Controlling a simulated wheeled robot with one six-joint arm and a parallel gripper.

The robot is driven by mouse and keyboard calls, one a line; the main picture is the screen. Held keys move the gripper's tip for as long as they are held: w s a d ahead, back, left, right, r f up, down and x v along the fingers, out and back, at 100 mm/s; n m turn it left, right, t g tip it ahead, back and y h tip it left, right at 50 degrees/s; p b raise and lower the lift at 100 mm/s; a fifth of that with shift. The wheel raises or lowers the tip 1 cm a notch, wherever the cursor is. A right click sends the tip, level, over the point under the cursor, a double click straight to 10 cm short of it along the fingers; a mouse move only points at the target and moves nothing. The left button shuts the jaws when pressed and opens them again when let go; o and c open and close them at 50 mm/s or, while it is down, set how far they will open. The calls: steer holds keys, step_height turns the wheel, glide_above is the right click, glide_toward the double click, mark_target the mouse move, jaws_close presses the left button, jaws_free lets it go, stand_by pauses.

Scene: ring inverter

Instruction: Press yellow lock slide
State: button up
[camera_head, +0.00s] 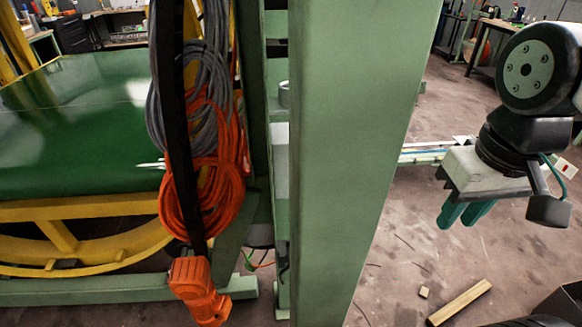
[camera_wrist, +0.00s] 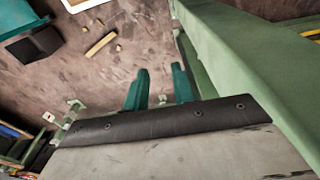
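I cannot make out a yellow lock slide in either view. A large yellow ring (camera_head: 75,210) stands at the left of the head view, around a glossy green panel (camera_head: 80,120). My gripper (camera_head: 458,221) is at the right of the head view, on the far right side of a green post, well apart from the ring. Its teal fingers point down, stand apart and hold nothing. In the wrist view the fingers of my gripper (camera_wrist: 160,80) also show a gap, with the floor seen beyond them.
The wide green post (camera_head: 350,150) stands between my gripper and the ring; it also fills the wrist view's right side (camera_wrist: 235,70). Orange cable (camera_head: 205,190) and an orange connector (camera_head: 198,292) hang left of it. A wooden block (camera_head: 460,302) lies on open floor.

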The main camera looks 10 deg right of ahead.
steer(key=shift+w+d+f+g, duration=0.15)
steer(key=shift+f+g, duration=0.15)
steer(key=shift+f, duration=0.1)
jaws_close()
steer(key=w+a+f+m+y, duration=0.2)
steer(key=w+f+m+y, duration=0.2)
steer(key=w, duration=0.4)
steer(key=w+a+f+m+y, duration=0.2)
steer(key=w+f+m+y, duration=0.2)
steer(key=w+m, duration=0.3)
steer(key=w+a+f+m+y, duration=0.2)
steer(key=w+f+m+y, duration=0.1)
steer(key=w, duration=0.6)
steer(key=f+m, duration=0.1)
steer(key=m, duration=0.1)
steer(key=shift+w+a+f+m+y, duration=0.25)
steer(key=shift+w+a+m+y, duration=0.05)
steer(key=shift+w+y, duration=0.1)
